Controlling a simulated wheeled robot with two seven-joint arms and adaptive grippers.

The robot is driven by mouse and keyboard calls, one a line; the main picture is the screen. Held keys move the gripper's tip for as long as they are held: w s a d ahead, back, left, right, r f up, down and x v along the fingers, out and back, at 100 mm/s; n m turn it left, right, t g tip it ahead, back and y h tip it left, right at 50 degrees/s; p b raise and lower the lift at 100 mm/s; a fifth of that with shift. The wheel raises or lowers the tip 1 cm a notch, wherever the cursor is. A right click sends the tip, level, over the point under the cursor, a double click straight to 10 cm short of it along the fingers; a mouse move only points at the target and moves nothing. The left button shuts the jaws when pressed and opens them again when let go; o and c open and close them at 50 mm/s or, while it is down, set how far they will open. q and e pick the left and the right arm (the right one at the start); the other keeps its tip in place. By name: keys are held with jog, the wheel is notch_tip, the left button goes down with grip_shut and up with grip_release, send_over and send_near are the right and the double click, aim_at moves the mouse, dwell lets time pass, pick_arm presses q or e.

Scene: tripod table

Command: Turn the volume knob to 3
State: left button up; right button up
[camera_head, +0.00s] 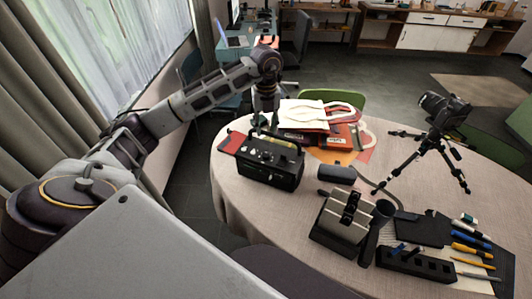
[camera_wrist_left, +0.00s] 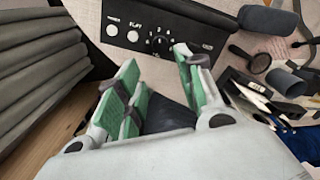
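A black box-shaped device (camera_head: 268,165) stands at the left part of the round table. In the left wrist view its front panel (camera_wrist_left: 205,42) carries two white round buttons labelled like POWER and PLAY, and a dark volume knob (camera_wrist_left: 160,44) ringed by white numbers. The knob's exact setting is too small to read. My left gripper (camera_head: 264,124) is over the back of the device in the head view. In the left wrist view the gripper (camera_wrist_left: 156,62) is open, its green-padded fingers apart near the knob, with nothing between them. My right gripper is not in view.
The table (camera_head: 235,205) also holds a camera on a tripod (camera_head: 432,140), bags (camera_head: 310,118) behind the device, a dark cylinder (camera_head: 337,173), a grey-black block device (camera_head: 343,220), a magnifier (camera_wrist_left: 250,60) and several pens at the right. The left front of the table is bare.

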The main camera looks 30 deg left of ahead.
aim_at(266, 155)
pick_arm(q)
jog(key=shift+f, duration=0.1)
notch_tip(266, 155, down, 14)
jog(key=shift+r+p, duration=0.25)
jog(key=shift+p, duration=0.6)
jog(key=shift+c, duration=0.3)
jog(key=c, duration=0.7)
